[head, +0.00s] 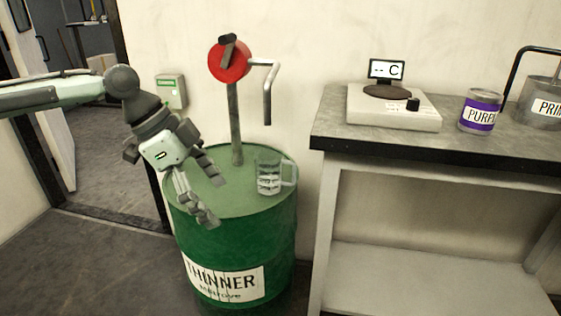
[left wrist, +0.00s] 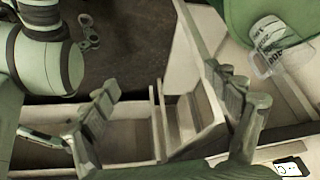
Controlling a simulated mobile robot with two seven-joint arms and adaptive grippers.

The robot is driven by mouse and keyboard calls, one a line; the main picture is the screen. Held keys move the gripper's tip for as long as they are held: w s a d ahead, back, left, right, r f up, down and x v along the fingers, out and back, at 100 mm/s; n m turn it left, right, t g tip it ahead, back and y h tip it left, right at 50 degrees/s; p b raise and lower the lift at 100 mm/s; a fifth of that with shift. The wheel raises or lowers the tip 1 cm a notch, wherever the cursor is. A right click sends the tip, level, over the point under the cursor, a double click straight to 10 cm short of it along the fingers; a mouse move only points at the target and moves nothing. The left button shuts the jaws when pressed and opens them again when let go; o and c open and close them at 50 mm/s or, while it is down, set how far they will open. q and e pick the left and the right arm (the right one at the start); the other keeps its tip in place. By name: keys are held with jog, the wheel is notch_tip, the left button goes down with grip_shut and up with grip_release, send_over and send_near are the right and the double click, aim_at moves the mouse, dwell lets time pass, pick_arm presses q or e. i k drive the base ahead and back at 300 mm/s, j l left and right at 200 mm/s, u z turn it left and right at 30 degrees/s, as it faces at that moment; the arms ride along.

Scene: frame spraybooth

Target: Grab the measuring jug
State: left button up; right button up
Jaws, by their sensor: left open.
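The measuring jug (head: 269,177) is clear, with markings and a handle on its right side. It stands upright on the green drum (head: 236,202), near the right of the lid. My left gripper (head: 214,200) is open and empty. It is over the left part of the drum lid, to the left of the jug and apart from it. In the left wrist view the jug (left wrist: 272,46) shows at the upper right, outside the open fingers (left wrist: 165,86). My right gripper is in neither view.
A red-headed pump (head: 229,62) with a pipe and spout rises from the drum behind the jug. A bench (head: 330,125) at the right carries a scale (head: 392,108), a purple-labelled can (head: 479,112) and a primer pot (head: 540,105). A doorway is at the left.

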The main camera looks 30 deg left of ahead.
aim_at(276, 173)
jog(key=i+j, duration=0.15)
jog(key=i, duration=0.3)
jog(key=i+j, duration=0.15)
jog(key=i, duration=0.3)
